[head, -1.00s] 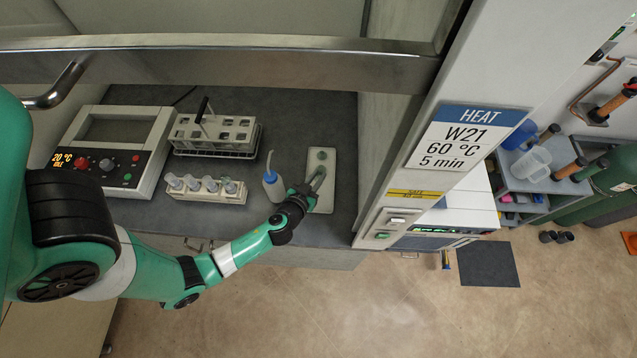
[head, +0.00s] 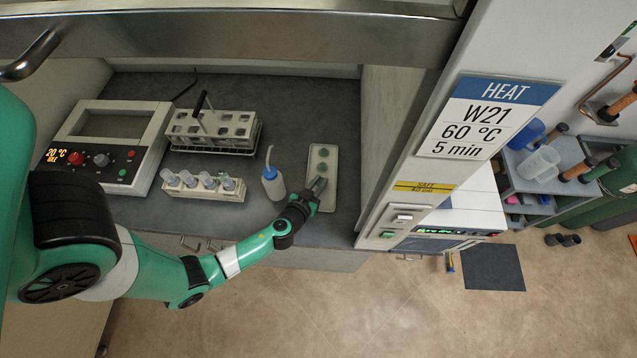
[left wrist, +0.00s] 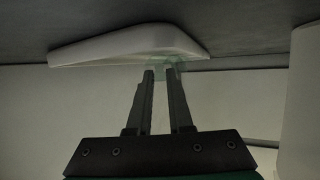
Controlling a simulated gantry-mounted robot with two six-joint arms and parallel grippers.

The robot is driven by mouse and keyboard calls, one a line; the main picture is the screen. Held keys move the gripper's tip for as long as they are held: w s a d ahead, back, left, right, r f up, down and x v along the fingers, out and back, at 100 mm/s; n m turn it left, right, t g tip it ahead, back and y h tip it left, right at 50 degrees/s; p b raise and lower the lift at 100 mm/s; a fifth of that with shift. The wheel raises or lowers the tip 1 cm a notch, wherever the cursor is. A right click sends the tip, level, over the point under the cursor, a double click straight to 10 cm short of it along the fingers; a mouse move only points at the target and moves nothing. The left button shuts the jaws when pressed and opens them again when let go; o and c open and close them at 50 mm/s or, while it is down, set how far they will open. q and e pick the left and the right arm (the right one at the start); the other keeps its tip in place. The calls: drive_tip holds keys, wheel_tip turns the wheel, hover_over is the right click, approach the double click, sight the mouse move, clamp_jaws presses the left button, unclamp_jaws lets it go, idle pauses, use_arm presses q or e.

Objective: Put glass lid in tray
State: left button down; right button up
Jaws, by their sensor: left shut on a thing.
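The pale rectangular tray (head: 328,201) lies on the dark worktop, to the right of the squeeze bottle. Two round greenish lids, the far one (head: 323,153) and the nearer one (head: 322,167), lie in its far half. My left gripper (head: 318,186) is over the tray's near half and partly covers it. In the left wrist view my left gripper (left wrist: 162,74) is shut on a translucent greenish glass lid (left wrist: 168,66), close against the tray's edge (left wrist: 100,48). I cannot tell whether the lid touches the tray. My right gripper is not in view.
A squeeze bottle (head: 273,184) stands just left of my gripper. Farther left are a white block with capped vials (head: 203,187), a tube rack (head: 212,130) and a control unit (head: 113,143). The cabinet side wall (head: 382,130) rises right of the tray.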

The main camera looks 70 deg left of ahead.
use_arm(q)
drive_tip(key=shift+s+f+b, duration=0.2)
drive_tip(key=shift+s+f, duration=0.05)
drive_tip(key=shift+f, duration=0.2)
drive_tip(key=shift+s+f+b, duration=0.2)
drive_tip(key=shift+f, duration=0.25)
drive_tip(key=c, duration=0.9)
unclamp_jaws()
drive_tip(key=shift+f, duration=0.1)
drive_tip(key=shift+o, duration=0.4)
drive_tip(key=shift+s+f, duration=0.1)
drive_tip(key=shift+r+p, duration=0.3)
drive_tip(key=shift+r, duration=0.1)
drive_tip(key=shift+w+r+p, duration=0.3)
drive_tip(key=shift+r+p, duration=0.35)
drive_tip(key=shift+p, duration=0.1)
drive_tip(key=v, duration=1.1)
drive_tip(key=shift+s+d+r, duration=0.1)
drive_tip(key=shift+d+r, duration=0.2)
drive_tip(key=shift+r, duration=0.05)
